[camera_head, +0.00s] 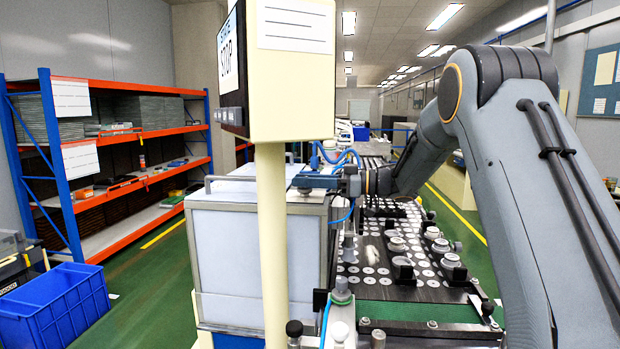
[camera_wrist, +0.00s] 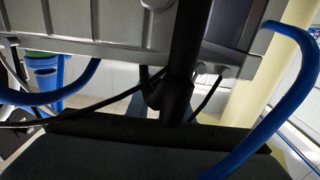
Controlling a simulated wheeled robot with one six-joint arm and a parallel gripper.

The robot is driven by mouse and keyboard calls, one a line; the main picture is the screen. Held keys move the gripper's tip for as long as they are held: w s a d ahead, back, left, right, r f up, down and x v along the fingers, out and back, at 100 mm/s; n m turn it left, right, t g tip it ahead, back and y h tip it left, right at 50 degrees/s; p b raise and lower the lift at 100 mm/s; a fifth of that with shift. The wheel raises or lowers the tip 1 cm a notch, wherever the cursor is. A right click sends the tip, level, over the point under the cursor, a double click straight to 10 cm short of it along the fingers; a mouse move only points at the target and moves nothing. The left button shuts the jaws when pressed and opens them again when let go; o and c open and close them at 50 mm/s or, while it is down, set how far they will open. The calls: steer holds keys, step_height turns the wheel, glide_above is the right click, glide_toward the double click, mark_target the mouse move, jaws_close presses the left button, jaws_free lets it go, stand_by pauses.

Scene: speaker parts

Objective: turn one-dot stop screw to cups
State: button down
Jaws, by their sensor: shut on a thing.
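My gripper (camera_head: 316,182) is at the end of my arm, beside the upper right edge of the white machine box (camera_head: 250,240), behind the cream post. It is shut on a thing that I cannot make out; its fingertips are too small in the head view. The wrist view shows a dark upright rod (camera_wrist: 188,60) and a dark block (camera_wrist: 140,155) close to the camera, with blue hoses around them. I cannot pick out a screw with one dot, and no dot mark is readable. Several small cup-like parts (camera_head: 397,244) stand on the dark perforated plate (camera_head: 375,230) right of the box.
A cream post with a STOP sign box (camera_head: 290,70) stands in front of the white box. Several knobs and fittings (camera_head: 342,290) stand at the near edge. A shelf rack (camera_head: 140,180) and a blue crate (camera_head: 60,305) are on the left, with green floor between.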

steer(key=m+t, duration=0.1)
steer(key=m+t+h, duration=0.1)
steer(key=t, duration=0.1)
steer(key=m+t+p, duration=0.1)
steer(key=shift+s+a+r+t+h, duration=0.1)
steer(key=shift+s+a+t+h, duration=0.1)
steer(key=shift+a+t+h, duration=0.15)
steer(key=shift+w+m+t+h, duration=0.1)
steer(key=shift+m+t+h, duration=1.45)
steer(key=shift+t, duration=0.4)
steer(key=shift+d+m, duration=0.1)
steer(key=shift+m, duration=0.15)
steer(key=c, duration=1.6)
jaws_free()
steer(key=shift+w+d, duration=0.1)
steer(key=shift+b+v, duration=1.4)
steer(key=shift+v, duration=2.5)
